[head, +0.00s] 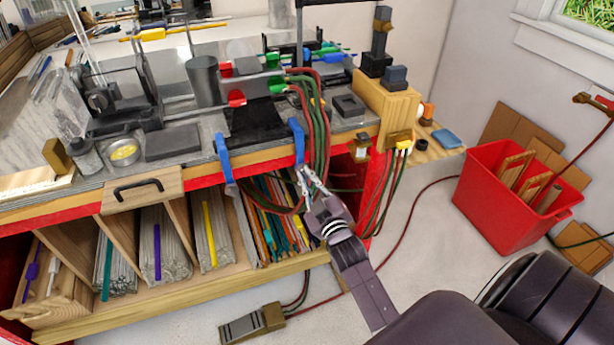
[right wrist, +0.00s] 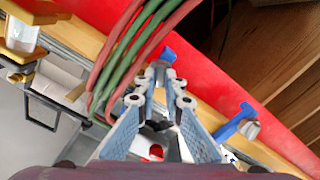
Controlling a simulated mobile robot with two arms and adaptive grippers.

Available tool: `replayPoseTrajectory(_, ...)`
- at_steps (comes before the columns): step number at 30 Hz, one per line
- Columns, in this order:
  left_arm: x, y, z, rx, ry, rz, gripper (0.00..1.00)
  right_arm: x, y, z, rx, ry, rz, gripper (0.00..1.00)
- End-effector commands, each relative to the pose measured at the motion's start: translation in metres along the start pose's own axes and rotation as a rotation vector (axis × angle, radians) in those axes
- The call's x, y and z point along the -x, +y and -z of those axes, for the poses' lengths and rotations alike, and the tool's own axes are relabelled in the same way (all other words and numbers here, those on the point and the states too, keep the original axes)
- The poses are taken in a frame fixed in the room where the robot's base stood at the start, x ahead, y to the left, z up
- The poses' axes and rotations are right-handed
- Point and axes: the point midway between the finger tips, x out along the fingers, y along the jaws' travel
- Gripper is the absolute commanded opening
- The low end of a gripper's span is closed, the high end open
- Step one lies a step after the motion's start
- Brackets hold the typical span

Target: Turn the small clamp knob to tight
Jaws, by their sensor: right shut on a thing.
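Two blue clamps sit on the front edge of the workbench. The right clamp (head: 298,142) is beside the hanging hoses, and the left clamp (head: 222,160) is further left. My right gripper (head: 308,180) is at the lower end of the right clamp, below the bench edge, shut on its small knob. In the right wrist view the fingers (right wrist: 165,88) close around the knob, which they mostly hide. Blue of the held clamp (right wrist: 168,55) shows just beyond the fingertips. The other clamp (right wrist: 236,120) stands apart to the right. The knob's tightness cannot be told. My left gripper is not in view.
Red and green hoses (head: 319,135) hang close beside my right gripper; they also pass near it in the right wrist view (right wrist: 128,60). A foot pedal (head: 252,325) and a red bin (head: 500,200) stand on the floor.

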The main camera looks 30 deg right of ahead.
Motion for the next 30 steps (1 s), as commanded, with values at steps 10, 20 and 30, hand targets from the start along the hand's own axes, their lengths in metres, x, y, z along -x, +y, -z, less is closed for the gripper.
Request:
replayPoseTrajectory(10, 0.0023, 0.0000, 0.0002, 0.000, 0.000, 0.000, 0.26, 0.0003, -0.0004, -0.0013, -0.063, -0.003, 0.001, 0.00)
replayPoseTrajectory(20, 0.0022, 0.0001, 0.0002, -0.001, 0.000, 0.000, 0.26, 0.0004, -0.0007, -0.0014, -0.065, -0.003, 0.001, 0.00)
replayPoseTrajectory(30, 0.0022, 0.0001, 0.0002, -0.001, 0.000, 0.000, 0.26, 0.0002, -0.0003, -0.0006, -0.062, -0.001, 0.001, 0.26)
